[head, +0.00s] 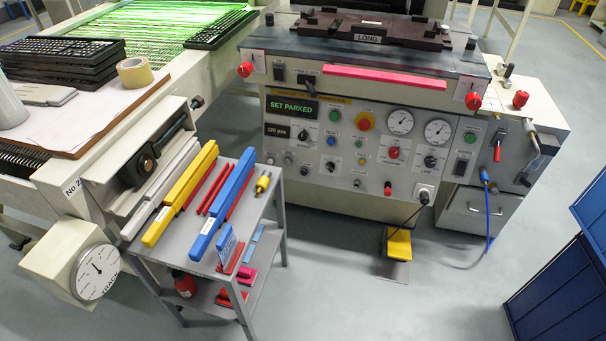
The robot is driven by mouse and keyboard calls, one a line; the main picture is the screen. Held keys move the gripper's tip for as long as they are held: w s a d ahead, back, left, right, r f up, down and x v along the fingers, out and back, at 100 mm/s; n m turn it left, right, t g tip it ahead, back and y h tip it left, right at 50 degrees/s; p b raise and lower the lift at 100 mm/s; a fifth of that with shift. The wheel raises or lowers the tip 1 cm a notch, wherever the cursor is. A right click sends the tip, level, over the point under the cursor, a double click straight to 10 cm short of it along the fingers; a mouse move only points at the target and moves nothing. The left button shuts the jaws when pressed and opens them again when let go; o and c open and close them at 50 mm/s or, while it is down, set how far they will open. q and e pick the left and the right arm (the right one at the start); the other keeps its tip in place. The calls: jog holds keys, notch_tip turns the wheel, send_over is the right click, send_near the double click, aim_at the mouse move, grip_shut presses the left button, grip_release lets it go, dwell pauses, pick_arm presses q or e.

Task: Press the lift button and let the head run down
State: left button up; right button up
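The machine's control panel (345,172) faces me at centre right. It carries a green-lit display (291,107) reading "SET PARKED", a green button (334,114), a blue button (331,141), a red-and-yellow button (365,121), a red knob (393,152) and two dials. The small labels are too blurred to tell which button is lift. A dark block (375,27) with a "LONG" label sits on top of the machine; whether it is the head I cannot tell. Neither of my grippers is in view.
A grey trolley (195,258) with yellow and blue bars stands in front, left of the panel. A yellow pedal (398,243) and a blue hose (489,225) are at the machine's foot. Blue bins (560,285) stand at right. The floor between is clear.

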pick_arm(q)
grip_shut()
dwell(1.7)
